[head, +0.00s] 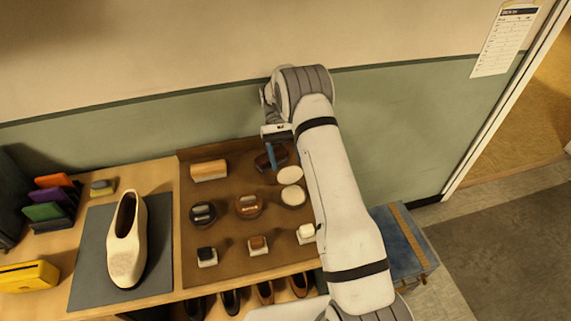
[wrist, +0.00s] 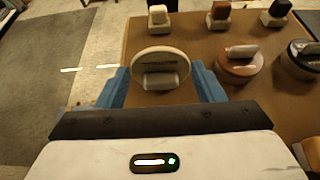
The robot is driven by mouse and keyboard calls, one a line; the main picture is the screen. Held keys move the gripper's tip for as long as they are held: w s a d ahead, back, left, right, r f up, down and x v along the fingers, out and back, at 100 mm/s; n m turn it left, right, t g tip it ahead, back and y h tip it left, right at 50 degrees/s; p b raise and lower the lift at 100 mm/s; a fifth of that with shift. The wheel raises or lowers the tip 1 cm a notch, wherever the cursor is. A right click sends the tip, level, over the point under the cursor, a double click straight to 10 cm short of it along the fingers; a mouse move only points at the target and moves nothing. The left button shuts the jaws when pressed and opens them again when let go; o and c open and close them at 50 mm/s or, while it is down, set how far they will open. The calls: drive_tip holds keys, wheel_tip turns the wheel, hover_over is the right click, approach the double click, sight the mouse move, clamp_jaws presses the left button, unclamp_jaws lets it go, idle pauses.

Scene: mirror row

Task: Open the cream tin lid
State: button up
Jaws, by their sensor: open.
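The cream tin (head: 293,196) sits at the right of the row of round tins. Its cream lid (head: 290,175) shows as a second pale disc behind it, on the wall side, and looks swung up and back. The wrist view shows the lid's outer face (wrist: 160,58) with lettering and a small handle (wrist: 160,81); the tin body is hidden behind it there. My gripper (wrist: 160,88) is open, with one blue finger on each side of the lid. I cannot tell whether either touches it. In the head view, one blue finger (head: 271,155) shows left of the lid.
A brown tin (head: 249,206) and a black tin (head: 203,214) stand left on the brown mat (head: 225,255). Black, brown and white bottles (head: 306,232) stand in front. The wall (head: 220,125) is close behind.

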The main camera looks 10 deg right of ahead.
wheel_tip(320, 180, up, 8)
drive_tip(key=p, duration=0.6)
drive_tip(key=shift+f+p, duration=0.25)
drive_tip(key=shift+p, duration=0.15)
drive_tip(key=shift+s, duration=0.1)
